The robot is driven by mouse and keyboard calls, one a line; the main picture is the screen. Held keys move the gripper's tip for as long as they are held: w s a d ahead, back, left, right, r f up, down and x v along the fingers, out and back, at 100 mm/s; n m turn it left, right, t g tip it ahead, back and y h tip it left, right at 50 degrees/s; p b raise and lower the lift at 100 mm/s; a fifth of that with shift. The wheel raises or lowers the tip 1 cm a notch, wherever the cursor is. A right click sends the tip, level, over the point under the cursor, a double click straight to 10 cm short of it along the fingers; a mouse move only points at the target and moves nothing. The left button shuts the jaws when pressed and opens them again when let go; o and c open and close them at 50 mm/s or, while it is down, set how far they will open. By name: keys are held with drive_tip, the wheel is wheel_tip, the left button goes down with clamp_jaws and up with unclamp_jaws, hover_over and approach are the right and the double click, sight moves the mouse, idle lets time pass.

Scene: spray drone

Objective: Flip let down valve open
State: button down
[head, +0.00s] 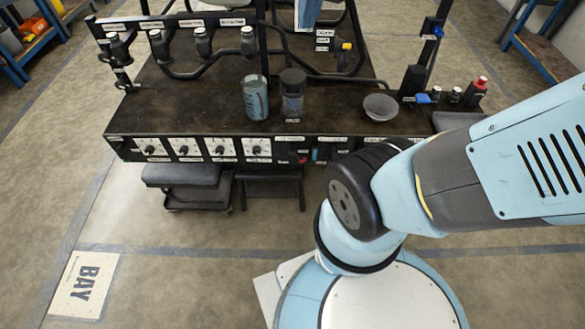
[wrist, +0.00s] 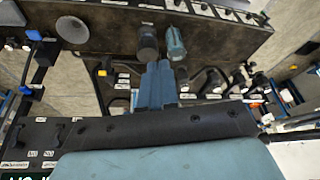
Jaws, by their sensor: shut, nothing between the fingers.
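I cannot read which handle is labelled the let down valve. A blue lever (head: 423,98) sits low at the foot of the right post, beside the grey bowl; it also shows in the wrist view (wrist: 33,35). A second blue handle (head: 438,32) is higher on that post. A yellow handle (head: 345,45) is on the back pipework and shows in the wrist view (wrist: 101,72). My gripper (wrist: 157,68) appears as shut blue fingers in the middle of the wrist view, apart from all these handles. I cannot make it out clearly in the head view.
Black pipes run along the back. The floor at front left is clear.

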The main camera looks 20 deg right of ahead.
drive_tip(key=shift+t, duration=0.8)
drive_tip(key=s, duration=0.1)
drive_tip(key=s+r, duration=0.1)
drive_tip(key=s, duration=0.1)
drive_tip(key=s+r, duration=0.1)
drive_tip(key=s, duration=0.1)
drive_tip(key=shift+d, duration=0.25)
drive_tip(key=shift+d, duration=0.1)
